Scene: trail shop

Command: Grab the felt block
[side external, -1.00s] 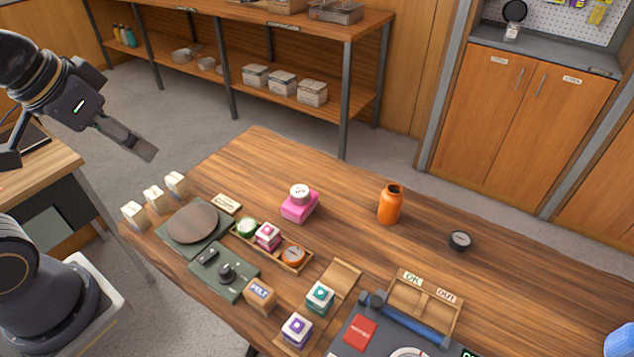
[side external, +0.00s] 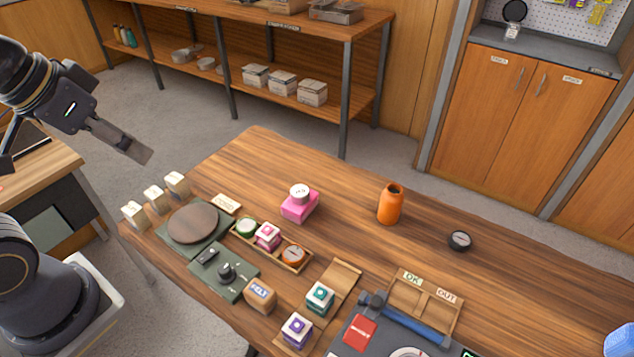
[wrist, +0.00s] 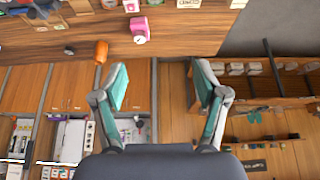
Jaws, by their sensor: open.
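The felt block (side external: 261,295), a small tan block with a blue-and-white label reading FELT, sits on the wooden table in front of the green control plate in the side view. I cannot pick it out in the wrist view. My gripper (side external: 138,152) is high at the left, beyond the table's left edge and well apart from the block. In the wrist view my gripper (wrist: 162,88) has its two teal-padded fingers spread wide with nothing between them.
The green plate with knob (side external: 224,272) is just left of the block. Teal-topped (side external: 320,297) and purple-topped (side external: 296,330) blocks stand to its right. A wooden tray (side external: 284,262) lies behind. A pink block (side external: 300,208) and orange bottle (side external: 390,205) stand farther back.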

